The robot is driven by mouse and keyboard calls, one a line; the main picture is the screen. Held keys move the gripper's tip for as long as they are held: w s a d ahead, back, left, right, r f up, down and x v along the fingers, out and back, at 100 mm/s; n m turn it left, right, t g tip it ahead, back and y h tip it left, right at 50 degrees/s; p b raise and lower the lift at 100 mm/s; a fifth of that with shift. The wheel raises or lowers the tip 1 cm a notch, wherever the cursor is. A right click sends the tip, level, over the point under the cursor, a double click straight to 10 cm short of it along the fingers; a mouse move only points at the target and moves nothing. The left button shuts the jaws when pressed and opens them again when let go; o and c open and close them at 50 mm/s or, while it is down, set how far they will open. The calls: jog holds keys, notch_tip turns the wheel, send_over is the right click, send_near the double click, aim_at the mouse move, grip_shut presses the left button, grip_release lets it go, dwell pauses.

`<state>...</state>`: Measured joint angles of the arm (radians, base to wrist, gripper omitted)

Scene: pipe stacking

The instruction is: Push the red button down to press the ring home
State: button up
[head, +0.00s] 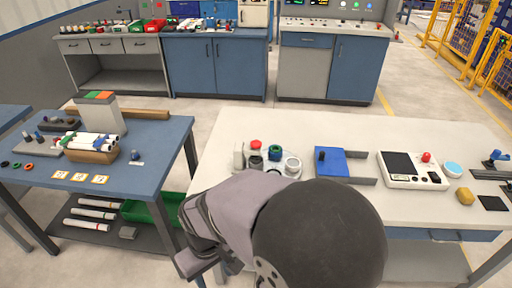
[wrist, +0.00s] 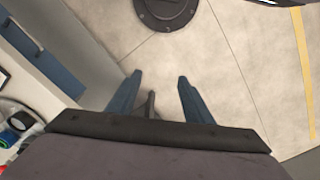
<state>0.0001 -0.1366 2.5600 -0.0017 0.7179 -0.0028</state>
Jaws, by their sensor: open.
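A red button (head: 255,144) tops a small fixture near the left part of the pale table. Just right of it stand round parts: a green ring (head: 275,150) on a dark piece and a white cylinder (head: 292,165). My arm hides the lower part of this group. Green and blue round parts (wrist: 20,121) show at the left edge of the wrist view, beside the gripper. My gripper (wrist: 158,82) is open and empty, its two blue fingers apart over bare floor. The head view does not show its fingertips. I cannot tell whether the ring is fully seated.
A blue fixture (head: 335,162) and a white control panel with another red button (head: 426,157) stand further right on the pale table (head: 330,122). A blue table (head: 150,175) with pipes stands at left. Floor lies between the tables.

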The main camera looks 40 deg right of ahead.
grip_shut()
dwell(1.6)
